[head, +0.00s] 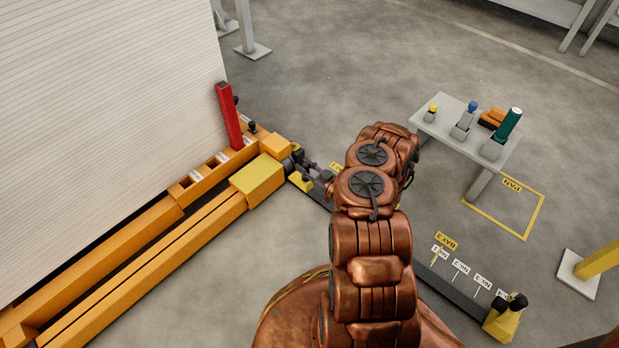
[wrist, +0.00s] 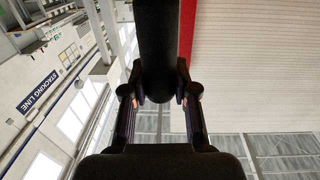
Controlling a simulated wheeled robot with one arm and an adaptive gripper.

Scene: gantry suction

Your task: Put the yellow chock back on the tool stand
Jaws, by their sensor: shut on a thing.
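My gripper (head: 305,167) is reached out beside the near end of the orange beam, low by a yellow end piece (head: 302,184). In the wrist view the two fingers (wrist: 158,97) stand either side of a long black thing (wrist: 157,45) with a rounded end, and are shut on it. What it belongs to is not clear. I cannot pick out the yellow chock with certainty. The tool stand (head: 428,131) is a pale grey table at the upper right. It bears a small yellow-topped piece (head: 433,109), a blue-topped piece (head: 472,107), orange blocks (head: 492,118) and a green cylinder (head: 508,126).
The orange beam (head: 95,255) with a yellow box (head: 258,178) and a red post (head: 229,115) runs along the large white panel (head: 100,90). A dark floor bar (head: 462,292) with label signs lies at the lower right.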

